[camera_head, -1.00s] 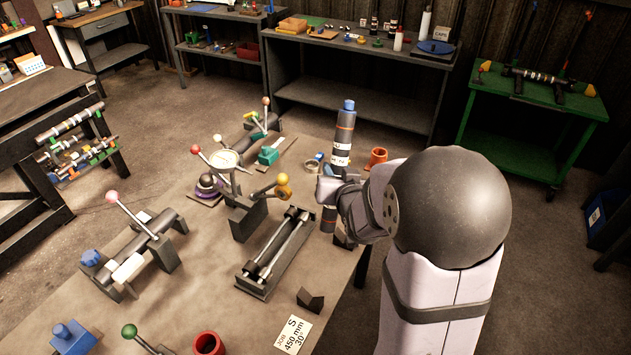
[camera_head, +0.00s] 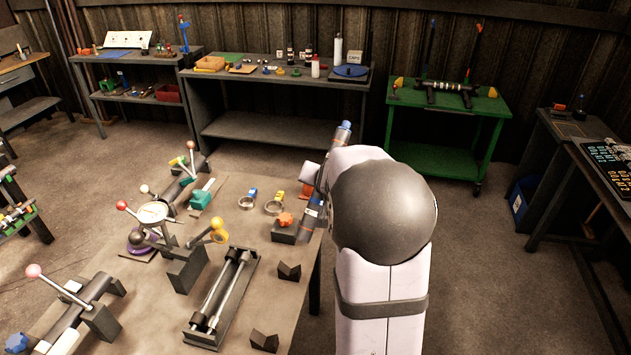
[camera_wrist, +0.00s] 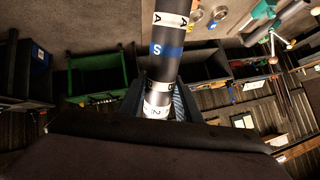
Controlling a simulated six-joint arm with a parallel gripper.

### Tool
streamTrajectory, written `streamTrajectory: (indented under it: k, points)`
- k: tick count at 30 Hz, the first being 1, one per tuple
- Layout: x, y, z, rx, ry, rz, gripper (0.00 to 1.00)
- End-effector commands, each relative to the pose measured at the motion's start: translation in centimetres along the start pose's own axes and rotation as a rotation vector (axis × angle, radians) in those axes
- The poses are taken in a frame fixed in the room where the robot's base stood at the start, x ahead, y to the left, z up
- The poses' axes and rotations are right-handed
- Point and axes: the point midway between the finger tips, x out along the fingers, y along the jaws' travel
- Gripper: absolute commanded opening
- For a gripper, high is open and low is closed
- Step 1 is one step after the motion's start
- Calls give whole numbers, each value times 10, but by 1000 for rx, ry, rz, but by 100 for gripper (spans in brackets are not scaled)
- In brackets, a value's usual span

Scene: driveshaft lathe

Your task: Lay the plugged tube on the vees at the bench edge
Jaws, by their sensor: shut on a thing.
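My gripper (camera_wrist: 158,108) is shut around the dark tube (camera_wrist: 165,65), which has white lettered bands and a blue band marked S. In the head view the tube (camera_head: 311,217) is tilted, with its blue-plugged end (camera_head: 345,126) up and its lower end near the bench's right edge. My arm hides its middle. Two dark vee blocks stand near that edge, a farther one (camera_head: 289,271) and a nearer one (camera_head: 264,341). Both are empty and apart from the tube. I cannot tell whether the lower end touches the bench.
A dark block with an orange piece (camera_head: 286,219) stands close left of the tube. Left of the vees is a long rack with two rods (camera_head: 222,297). A dial stand (camera_head: 153,213) and a yellow-knobbed lever (camera_head: 219,225) stand behind. Bench surface around the vees is clear.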

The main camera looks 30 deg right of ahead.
Motion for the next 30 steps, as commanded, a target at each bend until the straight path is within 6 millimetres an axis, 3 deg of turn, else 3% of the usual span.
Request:
streamTrajectory:
  k: [9,17,30]
  points:
    - [18,23,1,72,-43,40,0]
    - [36,40,18,133,-104,62,0]
    - [57,44,84,189,-250,45,0]
